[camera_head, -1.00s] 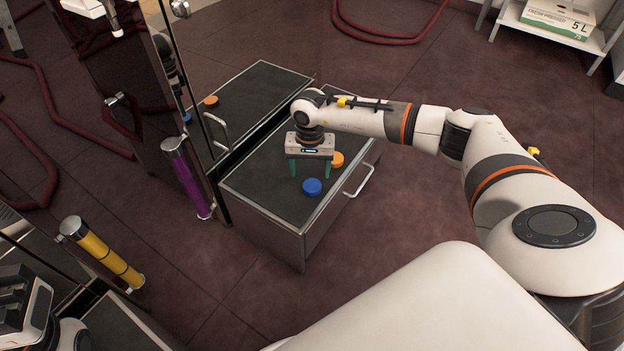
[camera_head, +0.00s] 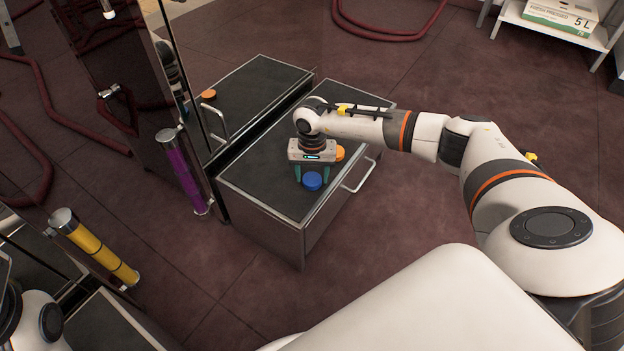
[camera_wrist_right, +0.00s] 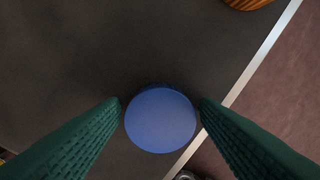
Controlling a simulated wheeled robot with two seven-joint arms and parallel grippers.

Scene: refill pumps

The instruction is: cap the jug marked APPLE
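A blue cap (camera_head: 312,181) lies on the dark top of a low drawer cabinet (camera_head: 262,200), near its front right edge. An orange cap (camera_head: 340,153) lies just behind it, partly hidden by my gripper. My right gripper (camera_head: 312,176) points down over the blue cap. In the right wrist view the blue cap (camera_wrist_right: 160,120) sits between the two open green fingers (camera_wrist_right: 160,108), with narrow gaps at both sides. The orange cap's ribbed side shows at the top (camera_wrist_right: 247,3). My left gripper is not in view; part of my left arm shows at the lower left. No jug marked APPLE is visible.
A mirror-like panel (camera_head: 150,90) stands left of the cabinet and reflects it. A purple cylinder (camera_head: 183,170) and a yellow cylinder (camera_head: 95,248) are mounted at the left. A drawer handle (camera_head: 358,177) sticks out at the cabinet's right. Dark red hoses lie on the floor.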

